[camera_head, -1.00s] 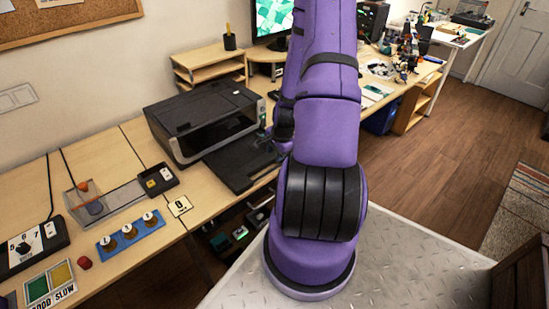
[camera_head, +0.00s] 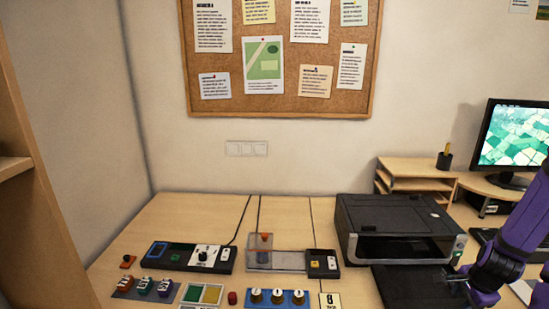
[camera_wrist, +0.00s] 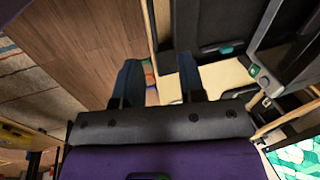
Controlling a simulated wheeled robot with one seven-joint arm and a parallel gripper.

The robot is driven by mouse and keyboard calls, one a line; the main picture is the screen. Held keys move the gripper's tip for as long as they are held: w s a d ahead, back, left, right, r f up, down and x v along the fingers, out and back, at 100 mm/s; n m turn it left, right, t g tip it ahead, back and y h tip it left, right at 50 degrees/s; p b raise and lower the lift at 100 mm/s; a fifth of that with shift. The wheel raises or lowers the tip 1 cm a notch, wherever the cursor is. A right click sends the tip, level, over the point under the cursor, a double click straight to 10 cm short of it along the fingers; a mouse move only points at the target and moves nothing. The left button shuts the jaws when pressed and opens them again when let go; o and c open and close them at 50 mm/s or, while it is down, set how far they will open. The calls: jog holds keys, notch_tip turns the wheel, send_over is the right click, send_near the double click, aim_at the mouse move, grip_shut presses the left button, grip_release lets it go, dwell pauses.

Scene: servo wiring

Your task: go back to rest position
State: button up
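My gripper (camera_head: 452,277) shows at the lower right of the head view, in front of the printer's black tray. It is small there and partly cut off from view by my purple arm. In the wrist view my gripper (camera_wrist: 158,78) has its two dark fingers apart with nothing between them. No task object is named and none is held.
A black printer (camera_head: 398,228) with its tray (camera_head: 410,286) stands close to my gripper. A desk (camera_head: 190,212) carries a switch panel (camera_head: 188,257), a clear box device (camera_head: 275,259) and a blue knob strip (camera_head: 275,300). A monitor (camera_head: 512,138) stands at right.

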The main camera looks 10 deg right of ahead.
jog(key=w+a+r+n, duration=0.3)
jog(key=a+r+n, duration=0.3)
jog(key=r, duration=0.7)
jog(key=w+a+r+n, duration=0.2)
jog(key=a+r+n, duration=0.3)
jog(key=a+r, duration=0.6)
jog(key=s+a+r+n+t, duration=0.1)
jog(key=s+a+r+n, duration=0.3)
jog(key=s+a+r, duration=0.2)
jog(key=s+a+r+n+t, duration=0.1)
jog(key=s+a+r+n, duration=0.3)
jog(key=s+r, duration=0.4)
notch_tip(320, 180, up, 2)
jog(key=shift+a+r+n+y, duration=0.25)
jog(key=shift+a+n+y, duration=0.15)
jog(key=shift+a, duration=0.5)
jog(key=shift+d, duration=0.1)
